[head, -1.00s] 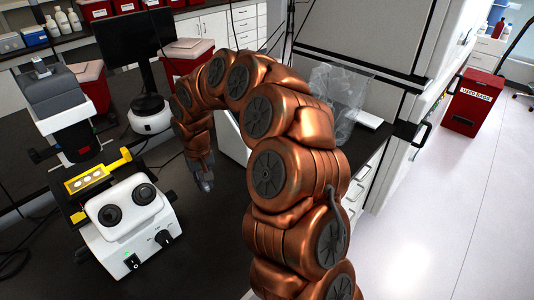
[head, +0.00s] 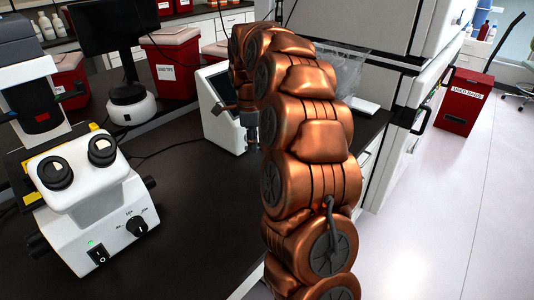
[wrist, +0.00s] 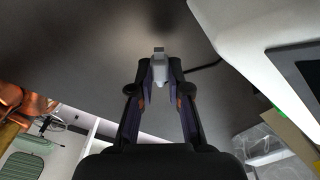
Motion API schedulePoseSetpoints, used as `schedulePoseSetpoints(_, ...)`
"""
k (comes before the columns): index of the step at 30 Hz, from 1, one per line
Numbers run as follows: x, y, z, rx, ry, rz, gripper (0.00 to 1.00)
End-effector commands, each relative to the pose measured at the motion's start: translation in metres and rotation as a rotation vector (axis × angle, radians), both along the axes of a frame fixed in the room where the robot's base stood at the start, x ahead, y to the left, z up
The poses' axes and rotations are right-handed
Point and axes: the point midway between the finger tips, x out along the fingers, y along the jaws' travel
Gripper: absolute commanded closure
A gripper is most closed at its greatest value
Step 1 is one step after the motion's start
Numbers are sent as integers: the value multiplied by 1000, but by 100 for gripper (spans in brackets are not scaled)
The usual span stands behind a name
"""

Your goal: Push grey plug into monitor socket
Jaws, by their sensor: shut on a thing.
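My gripper (head: 251,132) is in front of the white device with a dark screen (head: 222,118) on the bench, near its right side in the head view. In the wrist view my gripper (wrist: 160,88) is shut on the grey plug (wrist: 159,66), whose tip points away from the fingers. The white device also fills the upper right of the wrist view (wrist: 240,40), apart from the plug. A black monitor (head: 112,25) stands on a round white base at the back left. No socket can be made out in either view.
A white microscope (head: 90,195) stands at the left front of the black bench (head: 190,215). A red bin (head: 170,60) is behind the white device. A clear plastic bag (head: 345,72) lies to the right, behind my arm. The bench between microscope and arm is mostly clear.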

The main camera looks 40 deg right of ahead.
Motion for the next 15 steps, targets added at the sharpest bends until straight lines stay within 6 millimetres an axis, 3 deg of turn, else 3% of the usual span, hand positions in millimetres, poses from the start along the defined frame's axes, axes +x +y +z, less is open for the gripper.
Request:
schedulePoseSetpoints(1, -2, -10, -7, -3, -8, -97, 100)
schedulePoseSetpoints(6, -11, -28, -7, 0, -13, -404, 100)
schedulePoseSetpoints(15, -18, -40, -2, 3, -17, -656, 100)
